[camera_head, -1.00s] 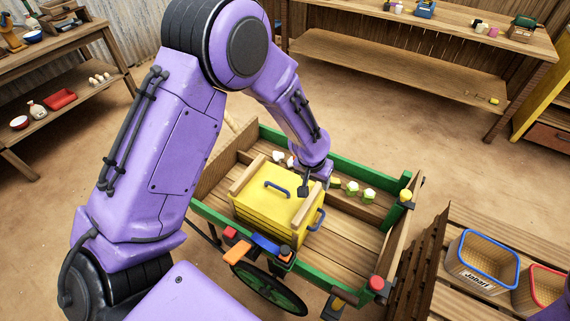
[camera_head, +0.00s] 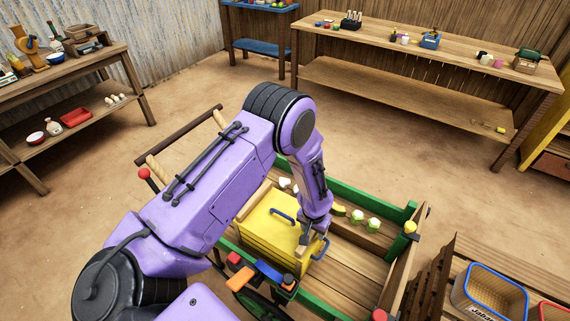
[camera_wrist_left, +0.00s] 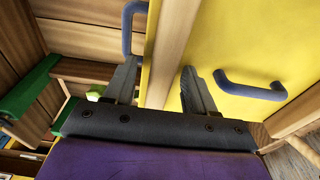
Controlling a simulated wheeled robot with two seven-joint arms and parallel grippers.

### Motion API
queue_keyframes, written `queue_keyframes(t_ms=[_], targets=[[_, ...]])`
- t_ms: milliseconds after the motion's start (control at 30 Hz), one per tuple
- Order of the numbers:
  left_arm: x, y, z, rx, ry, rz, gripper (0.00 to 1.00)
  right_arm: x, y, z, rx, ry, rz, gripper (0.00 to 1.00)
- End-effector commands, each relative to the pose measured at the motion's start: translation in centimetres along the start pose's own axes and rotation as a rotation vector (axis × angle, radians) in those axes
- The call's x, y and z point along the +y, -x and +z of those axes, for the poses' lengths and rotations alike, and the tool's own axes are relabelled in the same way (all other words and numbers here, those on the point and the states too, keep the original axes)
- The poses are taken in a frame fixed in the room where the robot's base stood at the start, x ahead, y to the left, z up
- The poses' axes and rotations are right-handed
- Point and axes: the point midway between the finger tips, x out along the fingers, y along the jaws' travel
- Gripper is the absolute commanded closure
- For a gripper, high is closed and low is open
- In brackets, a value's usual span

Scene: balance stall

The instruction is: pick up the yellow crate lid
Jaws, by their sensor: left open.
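The yellow crate lid (camera_head: 262,212) lies flat on the yellow crate (camera_head: 262,245) in the cart. It has a blue handle (camera_head: 283,215) on top and a wooden batten at its right end. My left gripper (camera_head: 305,246) is open and points down at this batten. In the left wrist view, the fingers of my left gripper (camera_wrist_left: 160,82) lie on either side of the batten (camera_wrist_left: 170,45). The lid's handle (camera_wrist_left: 250,88) is right of them, and the crate's side handle (camera_wrist_left: 132,28) is at upper left. Contact cannot be told. My right gripper is out of view.
The crate stands in a wooden cart with green rails (camera_head: 370,210). Colored blocks (camera_head: 268,270) are at the cart's near edge. The cart's right side has bare boards. A blue-rimmed basket (camera_head: 490,290) stands at lower right.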

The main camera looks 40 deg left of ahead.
Motion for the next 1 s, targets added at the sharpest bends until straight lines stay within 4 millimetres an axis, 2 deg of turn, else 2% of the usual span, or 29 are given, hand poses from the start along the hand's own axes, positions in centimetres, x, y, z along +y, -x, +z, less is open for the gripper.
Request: queue_keyframes(t_ms=[133,167,300,333,600,733,867,1000], targets=[[0.0,-0.1,0.0,0.000,0.000,0.000,0.45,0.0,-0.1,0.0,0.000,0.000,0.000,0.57],[0.0,0.0,0.0,0.000,0.000,0.000,0.48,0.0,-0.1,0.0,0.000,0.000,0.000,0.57],[0.1,0.0,0.0,0.000,-0.001,0.000,0.94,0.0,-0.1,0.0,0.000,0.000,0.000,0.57],[0.1,0.0,0.0,0.000,-0.002,0.000,1.00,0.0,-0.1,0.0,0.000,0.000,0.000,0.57],[0.1,0.1,-0.1,0.001,-0.002,0.000,1.00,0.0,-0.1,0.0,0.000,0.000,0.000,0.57],[0.1,0.8,-0.2,0.002,-0.001,0.000,1.00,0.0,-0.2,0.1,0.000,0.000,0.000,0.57],[0.1,3.2,-0.6,0.005,-0.001,0.001,1.00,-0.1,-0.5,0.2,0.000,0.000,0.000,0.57],[0.8,7.0,2.0,0.005,-0.004,0.000,1.00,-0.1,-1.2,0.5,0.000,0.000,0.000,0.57]])
